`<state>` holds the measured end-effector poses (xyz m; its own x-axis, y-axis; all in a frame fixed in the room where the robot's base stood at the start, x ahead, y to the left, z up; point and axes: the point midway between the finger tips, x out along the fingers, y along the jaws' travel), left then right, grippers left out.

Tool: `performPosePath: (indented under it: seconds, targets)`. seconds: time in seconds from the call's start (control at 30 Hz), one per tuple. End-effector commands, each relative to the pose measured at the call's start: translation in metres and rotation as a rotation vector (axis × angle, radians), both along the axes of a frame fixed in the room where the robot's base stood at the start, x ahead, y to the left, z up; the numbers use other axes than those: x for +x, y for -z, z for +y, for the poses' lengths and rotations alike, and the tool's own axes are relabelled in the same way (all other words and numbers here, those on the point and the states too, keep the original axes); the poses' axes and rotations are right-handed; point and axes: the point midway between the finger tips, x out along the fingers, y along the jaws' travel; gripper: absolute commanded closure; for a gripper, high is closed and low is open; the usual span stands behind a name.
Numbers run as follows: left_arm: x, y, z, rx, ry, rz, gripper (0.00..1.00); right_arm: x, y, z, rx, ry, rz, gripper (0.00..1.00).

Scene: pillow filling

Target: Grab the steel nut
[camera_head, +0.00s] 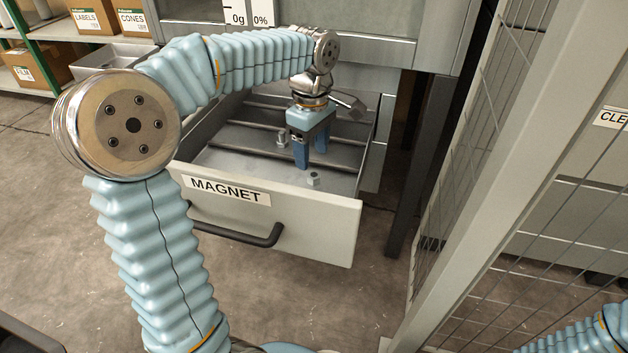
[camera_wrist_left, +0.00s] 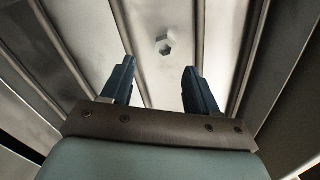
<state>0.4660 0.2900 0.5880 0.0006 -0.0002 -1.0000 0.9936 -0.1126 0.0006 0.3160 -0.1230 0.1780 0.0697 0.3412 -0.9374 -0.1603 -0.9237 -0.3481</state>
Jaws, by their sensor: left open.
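In the left wrist view a hexagonal metal nut (camera_wrist_left: 164,45) lies beyond and between the open fingertips of the left gripper (camera_wrist_left: 160,67), apart from both. Part of my right arm shows at the lower right of the head view; its gripper is out of view.
Dark ribs (camera_head: 270,127) cross the drawer floor. A wire mesh fence (camera_head: 480,150) rises to the right. Shelves with boxes (camera_head: 93,17) stand at the back left.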

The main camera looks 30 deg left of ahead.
Motion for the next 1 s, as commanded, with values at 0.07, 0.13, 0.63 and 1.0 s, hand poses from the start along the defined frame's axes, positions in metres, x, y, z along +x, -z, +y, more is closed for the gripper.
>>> performPosePath:
  seconds: [0.07, 0.13, 0.63, 1.0]
  targets:
    - [-0.003, 0.014, -0.001, 0.0, 0.0, 0.003, 0.41, 0.0, 0.007, 0.0, 0.0, 0.0, 0.0, 0.57]
    - [-0.005, 0.027, -0.001, 0.0, -0.001, 0.003, 0.41, 0.0, 0.013, 0.0, 0.0, 0.0, -0.001, 0.57]
    - [-0.006, 0.049, -0.002, 0.0, -0.001, 0.001, 0.5, 0.001, 0.018, 0.0, -0.001, 0.003, -0.004, 0.57]
    - [-0.005, 0.049, -0.002, 0.0, -0.001, 0.0, 1.0, 0.001, 0.018, 0.0, -0.001, 0.002, -0.003, 0.57]
